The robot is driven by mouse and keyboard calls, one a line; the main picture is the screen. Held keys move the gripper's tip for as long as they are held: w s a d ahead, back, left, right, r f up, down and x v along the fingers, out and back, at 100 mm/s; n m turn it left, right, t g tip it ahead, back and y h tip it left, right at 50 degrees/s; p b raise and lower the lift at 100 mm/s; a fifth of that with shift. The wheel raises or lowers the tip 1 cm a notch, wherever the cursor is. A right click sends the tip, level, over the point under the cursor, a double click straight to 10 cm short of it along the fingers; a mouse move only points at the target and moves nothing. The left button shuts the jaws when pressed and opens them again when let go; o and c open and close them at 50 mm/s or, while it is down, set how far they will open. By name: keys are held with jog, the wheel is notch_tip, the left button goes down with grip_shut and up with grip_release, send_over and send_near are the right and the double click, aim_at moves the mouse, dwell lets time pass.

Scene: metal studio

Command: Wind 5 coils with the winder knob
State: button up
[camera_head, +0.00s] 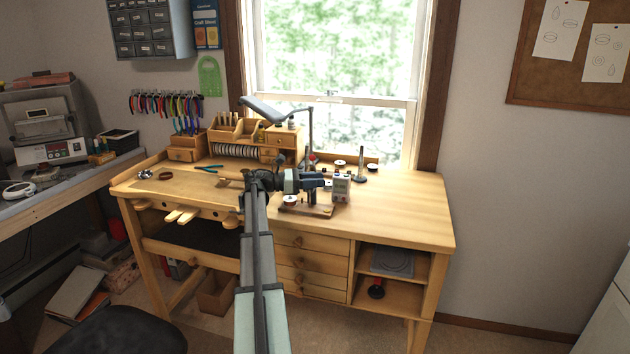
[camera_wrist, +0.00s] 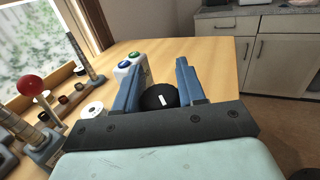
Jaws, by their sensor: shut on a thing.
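The winder stands on a small wooden base (camera_head: 318,212) near the front edge of the workbench, partly hidden behind my arm and gripper. My gripper (camera_head: 313,184) is at the winder. In the wrist view my gripper (camera_wrist: 158,82) has its blue fingers on either side of the round black winder knob (camera_wrist: 158,99), which bears a white mark. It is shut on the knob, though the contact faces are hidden. A pale box (camera_head: 340,187) stands right of the gripper; its green and blue buttons show in the wrist view (camera_wrist: 130,64). No coil can be made out.
A white spool (camera_wrist: 92,110) lies beside the gripper. A red ball on a rod (camera_wrist: 30,87) and an upright post (camera_head: 361,162) stand behind the winder. Blue-handled pliers (camera_head: 208,169) lie to the left. The right part of the benchtop (camera_head: 405,208) is clear.

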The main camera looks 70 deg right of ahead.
jog(key=shift+a+m+g+y, duration=0.2)
jog(key=shift+m+g+y, duration=0.15)
jog(key=shift+m+y, duration=0.95)
jog(key=shift+a+m+g+y, duration=0.15)
jog(key=shift+m+g+y, duration=0.4)
jog(key=shift+y, duration=1.25)
jog(key=shift+s+m, duration=0.1)
jog(key=shift+m, duration=0.15)
jog(key=o, duration=1)
jog(key=shift+c, duration=0.2)
jog(key=shift+r, duration=0.1)
notch_tip(320, 180, up, 10)
